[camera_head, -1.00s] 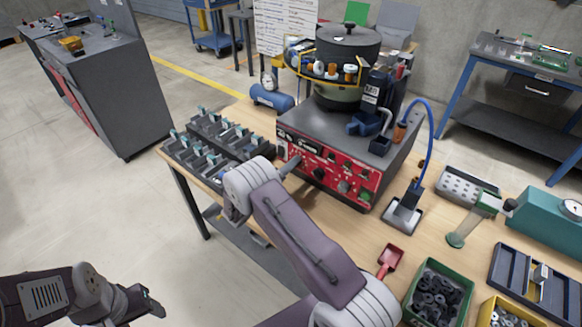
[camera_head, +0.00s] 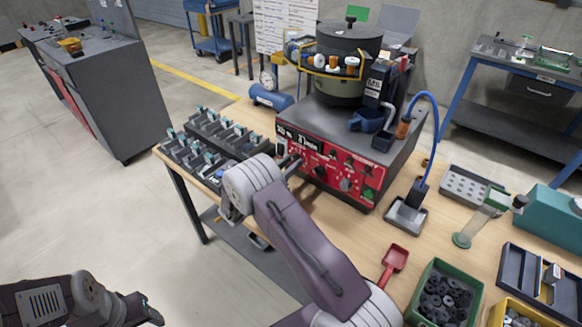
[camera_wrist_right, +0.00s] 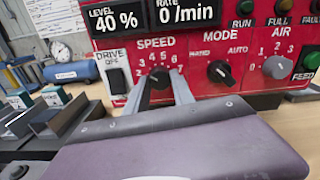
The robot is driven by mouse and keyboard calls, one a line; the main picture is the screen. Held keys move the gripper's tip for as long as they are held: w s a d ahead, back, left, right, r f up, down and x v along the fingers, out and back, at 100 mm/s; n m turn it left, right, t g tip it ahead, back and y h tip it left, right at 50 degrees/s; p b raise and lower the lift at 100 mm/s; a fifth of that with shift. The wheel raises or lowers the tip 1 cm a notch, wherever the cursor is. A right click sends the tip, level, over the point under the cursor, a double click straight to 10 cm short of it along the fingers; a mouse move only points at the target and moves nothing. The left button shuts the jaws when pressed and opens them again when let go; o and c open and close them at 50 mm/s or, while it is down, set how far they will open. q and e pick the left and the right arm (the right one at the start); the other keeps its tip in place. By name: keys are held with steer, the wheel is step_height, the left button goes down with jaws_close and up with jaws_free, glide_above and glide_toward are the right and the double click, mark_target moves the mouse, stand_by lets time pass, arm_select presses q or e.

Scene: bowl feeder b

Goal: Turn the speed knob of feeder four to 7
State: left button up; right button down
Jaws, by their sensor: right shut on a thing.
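Feeder four's red control panel (camera_head: 343,172) faces my right arm, and its number cannot be read. In the right wrist view the black speed knob (camera_wrist_right: 160,79) sits under the SPEED label, with a white number scale around it. My right gripper (camera_wrist_right: 160,90) is shut on this knob, one finger on each side. Its pointer position is too small to read surely. In the head view the right gripper (camera_head: 292,163) reaches the panel's left part and hides the knob. My left gripper (camera_head: 150,311) is at the lower left, away from the bench; its jaws are unclear.
The mode knob (camera_wrist_right: 220,71) and grey air knob (camera_wrist_right: 276,67) are right of the speed knob; the drive switch (camera_wrist_right: 117,79) is left. Holders with grey blocks (camera_head: 200,160) stand left of the feeder. A red scoop (camera_head: 394,262) and green bin (camera_head: 442,290) are in front.

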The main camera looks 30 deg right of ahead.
steer(key=shift+f+m+b, duration=0.2)
steer(key=shift+m+b, duration=12.4)
steer(key=shift+b, duration=3.35)
steer(key=shift+r, duration=0.1)
steer(key=c, duration=1.1)
jaws_free()
